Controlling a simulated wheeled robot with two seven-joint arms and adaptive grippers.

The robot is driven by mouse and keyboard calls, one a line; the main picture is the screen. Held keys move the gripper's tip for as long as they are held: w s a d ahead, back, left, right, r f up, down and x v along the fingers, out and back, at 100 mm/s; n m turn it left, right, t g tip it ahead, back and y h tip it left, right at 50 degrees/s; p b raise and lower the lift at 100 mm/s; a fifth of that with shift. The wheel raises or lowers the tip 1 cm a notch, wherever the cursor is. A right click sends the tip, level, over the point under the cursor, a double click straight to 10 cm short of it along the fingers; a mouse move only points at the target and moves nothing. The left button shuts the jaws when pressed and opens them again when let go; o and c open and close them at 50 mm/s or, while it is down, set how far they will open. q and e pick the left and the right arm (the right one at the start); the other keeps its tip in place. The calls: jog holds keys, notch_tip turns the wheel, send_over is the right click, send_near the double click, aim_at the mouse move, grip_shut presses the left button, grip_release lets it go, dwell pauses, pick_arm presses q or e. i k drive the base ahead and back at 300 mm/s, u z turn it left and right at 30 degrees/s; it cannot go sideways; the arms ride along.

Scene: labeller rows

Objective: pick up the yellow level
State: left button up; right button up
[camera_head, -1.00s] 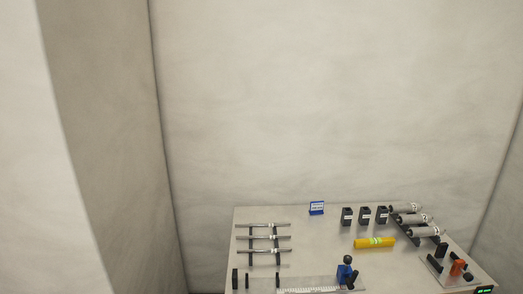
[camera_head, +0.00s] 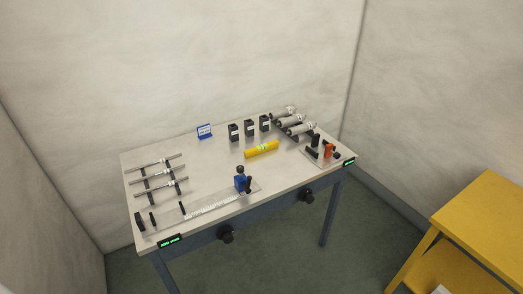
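The yellow level (camera_head: 262,149) lies on the pale tabletop of the workbench (camera_head: 210,162), right of the middle. It is a short yellow bar with a greenish patch at its centre. It lies in front of several small black holders and behind the bench's front edge. Neither of my grippers shows in the head view.
Metal rods on a rack (camera_head: 160,175) stand at left. A ruler rail (camera_head: 210,204) with a blue slider (camera_head: 240,180) runs along the front. Black boxes (camera_head: 249,128), grey cylinders (camera_head: 297,127) and an orange-black fixture (camera_head: 327,150) stand nearby. A yellow table (camera_head: 485,220) is at right.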

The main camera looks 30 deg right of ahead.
aim_at(263, 148)
jog(key=u, duration=3)
jog(key=k, duration=2.1)
jog(key=z, duration=1.25)
